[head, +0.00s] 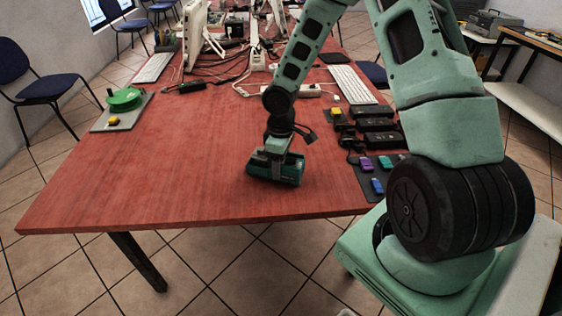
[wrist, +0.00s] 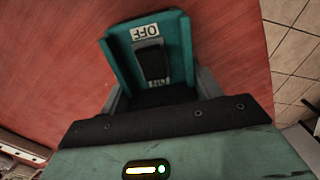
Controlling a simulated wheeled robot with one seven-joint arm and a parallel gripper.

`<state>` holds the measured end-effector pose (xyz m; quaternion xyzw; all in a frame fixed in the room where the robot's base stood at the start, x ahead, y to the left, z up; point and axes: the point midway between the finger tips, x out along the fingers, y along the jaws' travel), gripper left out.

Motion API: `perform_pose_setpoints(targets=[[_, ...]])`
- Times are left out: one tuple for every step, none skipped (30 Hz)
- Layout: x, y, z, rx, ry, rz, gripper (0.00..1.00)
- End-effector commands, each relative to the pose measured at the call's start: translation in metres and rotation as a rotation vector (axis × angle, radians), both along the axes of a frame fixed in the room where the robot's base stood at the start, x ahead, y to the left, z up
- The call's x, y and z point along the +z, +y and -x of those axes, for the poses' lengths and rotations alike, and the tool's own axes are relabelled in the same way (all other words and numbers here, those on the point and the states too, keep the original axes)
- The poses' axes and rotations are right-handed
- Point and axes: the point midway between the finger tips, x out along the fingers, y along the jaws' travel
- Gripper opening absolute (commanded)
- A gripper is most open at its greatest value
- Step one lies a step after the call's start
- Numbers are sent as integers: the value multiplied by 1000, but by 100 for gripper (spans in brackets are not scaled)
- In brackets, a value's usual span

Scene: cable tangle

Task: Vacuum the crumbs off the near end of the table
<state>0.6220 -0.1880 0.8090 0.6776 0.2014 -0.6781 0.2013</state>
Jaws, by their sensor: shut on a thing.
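A small teal and black handheld vacuum (head: 276,168) is at the near end of the red table (head: 140,190). My gripper (head: 277,148) is above it and shut on it. In the wrist view the vacuum (wrist: 150,55) shows a black rocker switch with an "OFF" label at one end and a second label at the other, partly hidden. I cannot tell whether the vacuum touches the table. No crumbs can be made out on the near end in either view.
Black power adapters (head: 378,132) and a dark mat (head: 378,177) with coloured sticks lie right of the vacuum. A green reel (head: 124,98) sits on a grey board at the left edge. Cables tangle farther back near a white keyboard (head: 353,84). The near-left tabletop is clear.

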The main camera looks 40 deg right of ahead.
Motion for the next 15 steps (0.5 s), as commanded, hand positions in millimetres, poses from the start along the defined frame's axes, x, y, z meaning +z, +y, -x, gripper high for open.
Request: perform_pose_setpoints(targets=[[0,0,0,0,-1,0,45],[0,0,0,0,-1,0,45],[0,0,0,0,-1,0,45],[0,0,0,0,-1,0,45],[0,0,0,0,-1,0,45],[0,0,0,0,-1,0,45],[0,0,0,0,-1,0,45],[0,0,0,0,-1,0,45],[1,0,-1,0,-1,0,45],[1,-1,-1,0,-1,0,45],[1,-1,-2,0,-1,0,45],[1,-2,-3,-1,-1,0,45],[1,-2,-3,-1,-1,0,45],[1,-3,-4,-1,-1,-1,45],[2,-4,-5,-2,-1,-1,45]])
